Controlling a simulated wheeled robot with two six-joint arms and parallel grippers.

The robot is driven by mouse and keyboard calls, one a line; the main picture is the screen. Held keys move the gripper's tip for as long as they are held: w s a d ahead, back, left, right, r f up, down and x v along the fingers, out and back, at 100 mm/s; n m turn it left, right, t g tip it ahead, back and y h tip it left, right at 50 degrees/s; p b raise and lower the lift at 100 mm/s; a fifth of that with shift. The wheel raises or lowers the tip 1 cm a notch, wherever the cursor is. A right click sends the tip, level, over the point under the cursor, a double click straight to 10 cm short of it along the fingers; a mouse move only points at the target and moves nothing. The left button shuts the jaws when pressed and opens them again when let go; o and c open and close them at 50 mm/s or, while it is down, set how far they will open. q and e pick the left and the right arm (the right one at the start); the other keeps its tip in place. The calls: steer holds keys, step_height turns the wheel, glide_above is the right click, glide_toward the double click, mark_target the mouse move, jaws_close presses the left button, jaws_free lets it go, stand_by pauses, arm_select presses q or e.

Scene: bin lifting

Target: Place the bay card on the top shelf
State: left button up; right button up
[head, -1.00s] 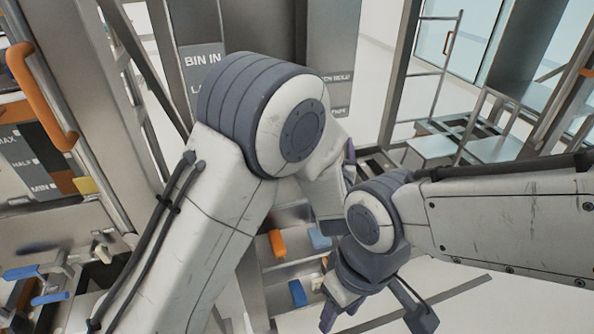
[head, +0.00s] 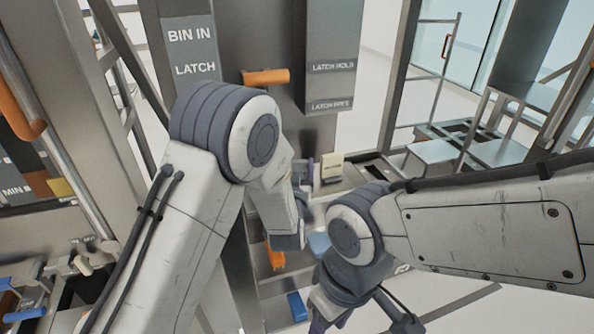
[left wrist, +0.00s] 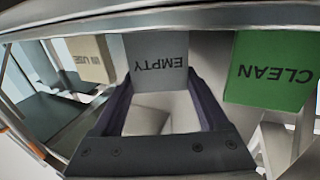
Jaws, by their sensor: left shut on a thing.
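My left gripper (left wrist: 162,88) is shut on a grey card marked EMPTY (left wrist: 159,62), which reads upside down between its two dark fingers in the left wrist view. A green card marked CLEAN (left wrist: 270,72) is to the right of it, and a beige card marked IN USE (left wrist: 92,60) is to the left. In the head view my left gripper (head: 303,176) is small and partly hidden by its own arm, beside a beige card (head: 331,168). My right gripper (head: 362,318) is low in the head view, its fingers spread apart and nothing visible between them.
A grey panel marked BIN IN LATCH (head: 192,52) and an orange handle (head: 265,77) are behind my left arm. An orange piece (head: 274,257) and a blue piece (head: 297,306) are below. My right forearm crosses the right side. Metal racks stand at the back right.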

arm_select(q)
steer(key=shift+r, duration=0.15)
steer(key=shift+f, duration=0.25)
steer(key=o, duration=1.3)
steer(key=shift+r, duration=0.1)
steer(key=shift+r, duration=0.25)
steer(key=s, duration=0.8)
steer(key=s+a, duration=0.1)
steer(key=s, duration=0.3)
steer(key=shift+f, duration=0.15)
